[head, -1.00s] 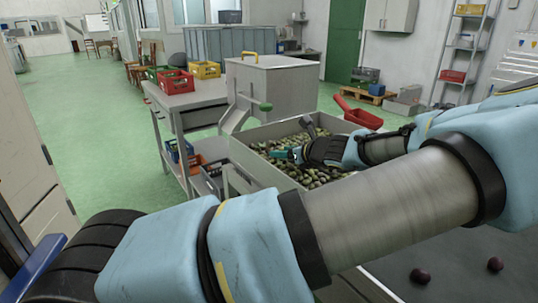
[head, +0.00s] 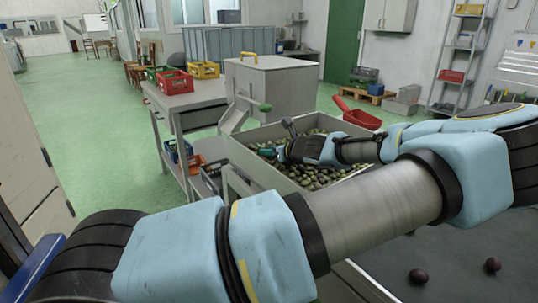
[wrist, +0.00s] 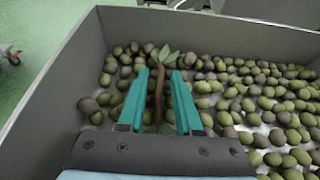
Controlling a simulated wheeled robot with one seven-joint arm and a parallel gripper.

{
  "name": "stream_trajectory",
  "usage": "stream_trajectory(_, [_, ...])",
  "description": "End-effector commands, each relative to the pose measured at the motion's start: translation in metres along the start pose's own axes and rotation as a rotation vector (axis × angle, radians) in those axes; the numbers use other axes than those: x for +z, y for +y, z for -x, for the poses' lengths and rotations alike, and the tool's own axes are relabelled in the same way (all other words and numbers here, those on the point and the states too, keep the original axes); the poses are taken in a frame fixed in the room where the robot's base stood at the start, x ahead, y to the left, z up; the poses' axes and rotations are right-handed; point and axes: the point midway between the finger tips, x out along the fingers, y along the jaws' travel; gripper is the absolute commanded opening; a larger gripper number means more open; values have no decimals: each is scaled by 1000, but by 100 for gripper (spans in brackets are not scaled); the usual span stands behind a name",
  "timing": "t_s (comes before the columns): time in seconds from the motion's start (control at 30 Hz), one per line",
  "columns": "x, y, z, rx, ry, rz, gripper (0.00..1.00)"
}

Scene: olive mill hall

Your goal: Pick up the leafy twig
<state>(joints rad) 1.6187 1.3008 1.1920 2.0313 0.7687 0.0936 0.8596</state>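The leafy twig (wrist: 158,92) lies among the olives in the bin, near its left side in the wrist view. It has a brown stem and green leaves at its far end, with more leaf near my finger bases. My gripper (wrist: 165,75) is open, with its two teal fingers on either side of the stem and a gap showing. I cannot tell whether the fingers touch the twig or how far above the olives they are. In the head view my gripper (head: 266,152) is low over the bin, and the twig cannot be made out there.
The bin's grey walls (wrist: 62,95) stand close on the left of my gripper. Green and dark olives (wrist: 262,95) fill the bin. A metal hopper (head: 272,90) stands behind it, and a red scoop (head: 358,115) is at its far right corner.

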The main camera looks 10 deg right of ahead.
Motion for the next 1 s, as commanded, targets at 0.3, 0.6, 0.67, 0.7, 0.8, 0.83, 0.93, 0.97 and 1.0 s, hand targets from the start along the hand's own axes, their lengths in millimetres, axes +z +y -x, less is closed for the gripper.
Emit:
stream_trajectory(0.3, [0,0,0,0,0,0,0])
stream_trajectory(0.6, [0,0,0,0,0,0,0])
stream_trajectory(0.67, [0,0,0,0,0,0,0])
stream_trajectory(0.7, [0,0,0,0,0,0,0])
stream_trajectory(0.8, [0,0,0,0,0,0,0])
stream_trajectory(0.83, [1,0,1,0,0,1,0])
stream_trajectory(0.93, [5,0,2,0,0,2,0])
stream_trajectory(0.97, [8,0,4,0,0,3,0])
stream_trajectory(1.0, [12,0,5,-1,1,4,0])
